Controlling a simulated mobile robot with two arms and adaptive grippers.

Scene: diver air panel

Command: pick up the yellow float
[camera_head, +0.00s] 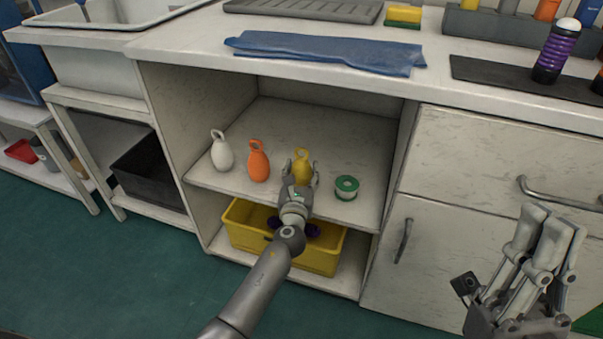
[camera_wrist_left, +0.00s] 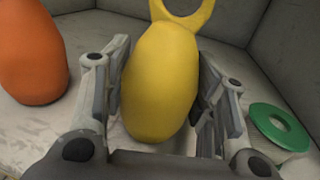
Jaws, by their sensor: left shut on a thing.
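The yellow float (camera_head: 301,163) stands on the cabinet's open shelf (camera_head: 335,211), between an orange float and a green roll. In the left wrist view the yellow float (camera_wrist_left: 162,82) is upright with its ring on top. My left gripper (camera_head: 301,177) is shut on it, one finger on each side of its body; it also shows in the left wrist view (camera_wrist_left: 162,100). The float seems to rest on the shelf still; its base is partly hidden. My right gripper (camera_head: 553,228) is at the lower right of the head view, in front of the cabinet doors, its fingers apart and empty.
The orange float (camera_head: 258,161) and white float (camera_head: 222,151) stand left of the yellow one. A green and white roll (camera_head: 346,188) lies close on the right. A yellow bin (camera_head: 325,262) sits below the shelf. The countertop (camera_head: 440,85) overhangs the shelf.

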